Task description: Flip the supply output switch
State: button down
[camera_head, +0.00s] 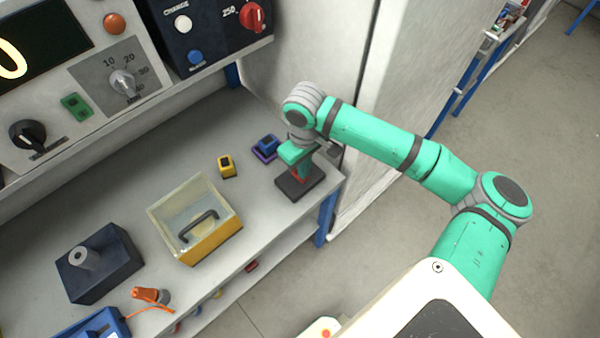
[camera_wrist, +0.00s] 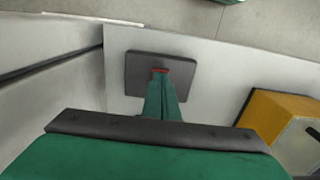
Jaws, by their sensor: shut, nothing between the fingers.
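A dark square block (camera_head: 287,188) with a small red part on top sits at the right end of the bench. It may be the supply output switch, but I see no label. In the wrist view the block (camera_wrist: 138,78) lies flat, and its red part (camera_wrist: 160,70) shows at my fingertips. My gripper (camera_head: 299,172) is shut, points down over the block and holds nothing. The green fingers also show in the wrist view (camera_wrist: 161,82); they hide part of the red piece, and I cannot tell whether they touch it. A green rocker (camera_head: 77,105) sits on the panel at left.
A clear-topped yellow box (camera_head: 212,247) with a dark handle stands left of the block. Small yellow (camera_head: 227,166) and blue (camera_head: 266,144) pieces lie nearby. A dark blue box (camera_head: 105,265) is farther left.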

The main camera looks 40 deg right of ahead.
jog(key=shift+f, duration=0.7)
dwell(0.3)
jog(key=shift+r, duration=0.15)
notch_tip(320, 180, up, 7)
dwell(0.9)
jog(key=shift+w, duration=0.1)
dwell(0.4)
